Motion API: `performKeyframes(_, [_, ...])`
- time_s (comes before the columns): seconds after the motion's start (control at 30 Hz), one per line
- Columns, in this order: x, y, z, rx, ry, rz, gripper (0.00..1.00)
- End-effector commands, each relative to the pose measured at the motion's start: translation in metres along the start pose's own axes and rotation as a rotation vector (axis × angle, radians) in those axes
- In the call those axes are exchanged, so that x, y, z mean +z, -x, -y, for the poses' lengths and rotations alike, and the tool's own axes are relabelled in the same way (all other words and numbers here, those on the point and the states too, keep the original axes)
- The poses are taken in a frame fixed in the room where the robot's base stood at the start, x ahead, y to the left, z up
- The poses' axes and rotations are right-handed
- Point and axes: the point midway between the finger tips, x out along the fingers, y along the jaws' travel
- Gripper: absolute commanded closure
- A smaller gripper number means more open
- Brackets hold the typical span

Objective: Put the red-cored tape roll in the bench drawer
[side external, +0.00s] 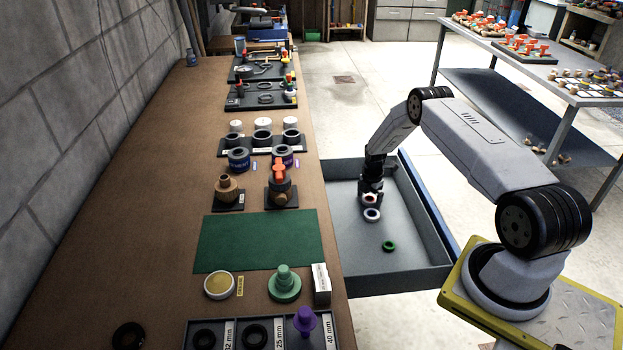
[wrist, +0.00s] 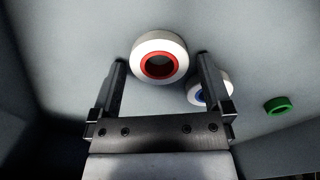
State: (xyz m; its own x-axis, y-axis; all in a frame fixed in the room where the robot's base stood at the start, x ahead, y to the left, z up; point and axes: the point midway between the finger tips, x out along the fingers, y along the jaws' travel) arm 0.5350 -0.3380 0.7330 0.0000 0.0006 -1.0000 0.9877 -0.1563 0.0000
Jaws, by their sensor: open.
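The white tape roll with a red core (wrist: 178,51) lies in the open bench drawer (side external: 413,262), on its grey floor. In the side view the roll (side external: 370,201) shows just under my gripper (side external: 371,192), partly hidden by the fingers. In the wrist view my gripper (wrist: 161,66) is open, with its fingertips spread to either side of the red-cored roll. I see no finger clamped on it. The exact height of the fingertips above the drawer floor is hard to tell.
A white roll with a blue core (side external: 372,215) lies close by in the drawer, partly behind my right finger in the wrist view (wrist: 222,88). A small green ring (side external: 389,246) lies nearer the drawer front. The workbench (side external: 150,230) with a green mat (side external: 258,242) stands left.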

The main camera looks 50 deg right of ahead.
Motion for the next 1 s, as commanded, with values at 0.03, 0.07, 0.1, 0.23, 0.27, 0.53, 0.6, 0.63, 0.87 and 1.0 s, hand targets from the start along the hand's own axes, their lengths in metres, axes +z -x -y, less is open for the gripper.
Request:
performKeyframes(0.03, [0.0,0.001,0.0,0.0,0.0,0.0,0.0])
performKeyframes(0.07, [0.0,0.002,0.0,0.001,0.0,0.0,0.0])
performKeyframes(0.1, [0.0,0.004,0.0,0.001,0.0,0.001,0.0])
performKeyframes(0.23, [0.0,0.012,-0.001,0.001,0.0,0.0,0.0])
performKeyframes(0.27, [0.0,0.015,-0.001,0.001,0.0,0.0,0.0])
performKeyframes(0.53, [0.001,0.046,-0.001,0.002,0.0,0.001,0.0])
performKeyframes(0.6, [0.001,0.055,-0.001,0.002,0.0,0.001,0.0])
performKeyframes(0.63, [0.001,0.059,-0.001,0.002,0.0,0.001,0.0])
performKeyframes(0.87, [0.0,0.09,-0.001,0.002,0.0,0.001,0.0])
performKeyframes(1.0, [0.0,0.106,-0.001,0.001,0.0,0.001,0.0])
